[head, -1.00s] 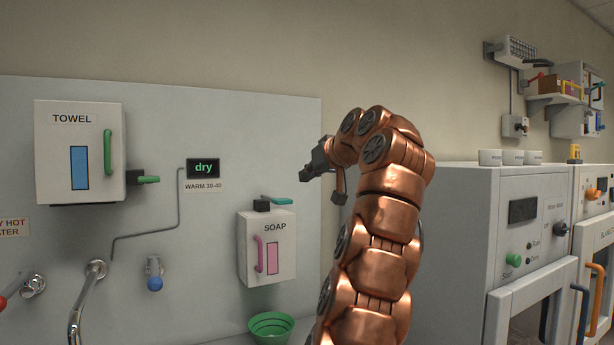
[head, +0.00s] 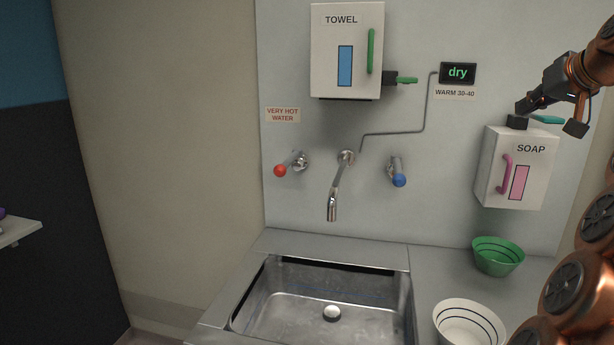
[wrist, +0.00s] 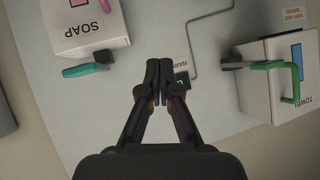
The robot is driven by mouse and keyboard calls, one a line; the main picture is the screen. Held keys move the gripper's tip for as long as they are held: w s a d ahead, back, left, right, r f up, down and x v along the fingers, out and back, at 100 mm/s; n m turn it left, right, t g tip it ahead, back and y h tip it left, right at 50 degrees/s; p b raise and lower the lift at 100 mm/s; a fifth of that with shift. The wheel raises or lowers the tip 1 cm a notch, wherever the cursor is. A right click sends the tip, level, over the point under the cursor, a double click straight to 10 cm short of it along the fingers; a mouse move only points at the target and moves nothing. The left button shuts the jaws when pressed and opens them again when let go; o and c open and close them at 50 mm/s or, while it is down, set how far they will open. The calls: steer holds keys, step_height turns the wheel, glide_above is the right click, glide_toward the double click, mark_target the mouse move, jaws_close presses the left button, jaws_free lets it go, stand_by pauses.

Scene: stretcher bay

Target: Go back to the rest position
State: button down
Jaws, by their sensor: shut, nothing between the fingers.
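My gripper (wrist: 164,78) is shut and empty, with its two dark fingers together in the middle of the wrist view. In the head view my gripper (head: 530,103) shows at the upper right, above the soap dispenser (head: 516,166) in the picture. I cannot tell how far it is from the wall. The soap dispenser also shows at the upper left of the wrist view (wrist: 80,26), apart from the fingers. The towel dispenser (head: 346,52) is on the wall panel and shows at the right of the wrist view (wrist: 272,80).
A steel sink (head: 330,300) lies below a spout (head: 334,203), with a red-knobbed tap (head: 281,170) and a blue-knobbed tap (head: 398,180). A green bowl (head: 498,257) and a white bowl (head: 468,325) stand right of it.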

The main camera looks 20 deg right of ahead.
steer(key=w+a+f+n+g+y+p, duration=0.1)
steer(key=w+a+f+g+y, duration=0.1)
steer(key=a+f, duration=0.5)
steer(key=w+a+f+n+g+y, duration=0.1)
steer(key=w+a+f, duration=0.15)
steer(key=a, duration=0.85)
steer(key=s+a+f+n+g+y+p, duration=0.1)
steer(key=s+a+f+g, duration=0.35)
steer(key=a+f, duration=0.7)
steer(key=s+a+f+n+g, duration=0.1)
steer(key=s+a+f+g, duration=0.2)
steer(key=s+a+f, duration=0.75)
steer(key=s+f+g+h+p, duration=0.1)
steer(key=s+f, duration=0.3)
steer(key=s, duration=0.5)
steer(key=s+f+g+h, duration=0.1)
steer(key=s+f, duration=0.3)
steer(key=s, duration=0.4)
steer(key=shift+s+n+g+p, duration=0.35)
steer(key=shift+n+p, duration=0.05)
steer(key=shift+a+f, duration=0.1)
